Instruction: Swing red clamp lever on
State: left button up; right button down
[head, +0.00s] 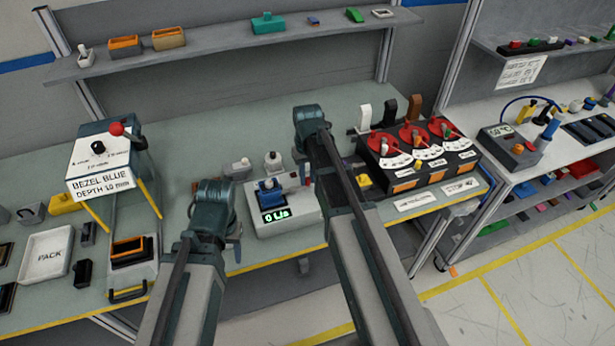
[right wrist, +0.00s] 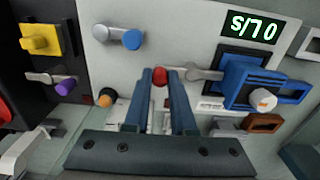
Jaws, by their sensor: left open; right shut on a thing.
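The test unit (head: 288,218) stands at the middle front of the table and its display (head: 275,214) reads 0 L/s. A blue block (head: 268,190) sits on it. In the right wrist view the clamp lever's red knob (right wrist: 160,76) lies between the fingertips of my right gripper (right wrist: 160,74), which is shut on it. The lever's grey arm (right wrist: 195,74) runs right from the knob towards the blue block, which also shows in that view (right wrist: 250,82). My left gripper (head: 236,246) is open, left of the unit; its fingers are mostly hidden.
A press with a red knob (head: 116,129) and a white PACK tray (head: 47,254) stand at the left. A panel with red dials (head: 411,138) stands right of the unit. Small grey fittings (head: 237,167) stand behind my left gripper. A shelf (head: 225,45) crosses the back.

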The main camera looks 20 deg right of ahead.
jog(key=c, duration=0.7)
grip_release()
jog(key=shift+c, duration=0.2)
jog(key=shift+r, duration=0.1)
notch_tip(320, 180, up, 14)
jog(key=p, duration=1.3)
jog(key=shift+f+p, duration=0.2)
jog(key=shift+p, duration=0.2)
jog(key=s+a+f+n+b, duration=0.1)
jog(key=s+a+f+b, duration=0.6)
jog(key=s, duration=0.2)
jog(key=s+a+f+n+h+b, duration=0.1)
jog(key=s+a+f+n+b, duration=0.1)
jog(key=s+a+f+b, duration=0.5)
jog(key=s, duration=0.3)
jog(key=shift+a+f, duration=0.15)
jog(key=shift+a, duration=0.2)
